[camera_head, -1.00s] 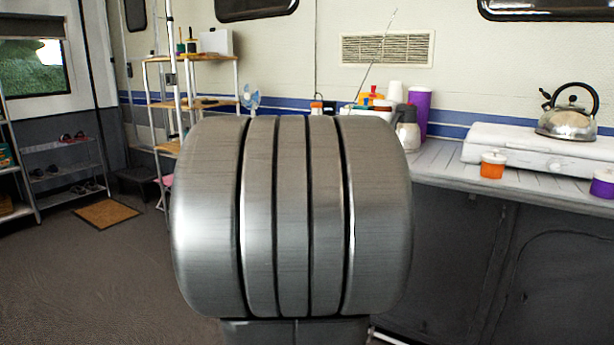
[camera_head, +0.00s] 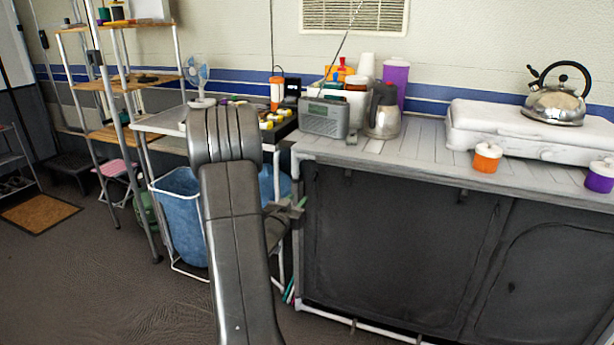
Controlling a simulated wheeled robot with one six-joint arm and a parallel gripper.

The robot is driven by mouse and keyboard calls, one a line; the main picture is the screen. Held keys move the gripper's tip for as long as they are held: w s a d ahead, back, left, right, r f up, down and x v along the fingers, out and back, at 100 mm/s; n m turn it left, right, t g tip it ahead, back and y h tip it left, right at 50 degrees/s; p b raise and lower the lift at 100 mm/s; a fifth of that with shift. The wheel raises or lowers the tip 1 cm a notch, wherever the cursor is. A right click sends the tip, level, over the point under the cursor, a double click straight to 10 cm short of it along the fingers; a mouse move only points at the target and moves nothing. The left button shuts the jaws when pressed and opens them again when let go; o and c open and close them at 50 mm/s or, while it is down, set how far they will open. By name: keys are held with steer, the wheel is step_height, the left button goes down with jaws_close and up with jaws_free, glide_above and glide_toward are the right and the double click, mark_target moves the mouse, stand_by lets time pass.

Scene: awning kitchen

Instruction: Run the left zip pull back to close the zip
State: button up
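The grey front under the counter has a left panel (camera_head: 400,245) and a right panel (camera_head: 560,265) with an arched seam. A small dark tab (camera_head: 462,196) shows near the top right of the left panel. Another small dark spot (camera_head: 512,287) shows on the right panel. I cannot tell which of these, if any, is the left zip pull, or how far any zip is open. My gripper (camera_head: 298,206) shows partly behind my arm, by the left end of the counter, apart from both marks. It is too small and dark to tell whether its fingers are open.
A blue bin (camera_head: 180,225) in a white frame stands left of the counter. The floor at front left is clear.

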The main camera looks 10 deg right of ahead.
mark_target(314, 179)
steer(key=b+x, duration=0.1)
steer(key=x, duration=1.2)
steer(key=shift+d+b, duration=0.2)
steer(key=shift+b, duration=0.2)
steer(key=shift+w, duration=0.1)
jaws_close()
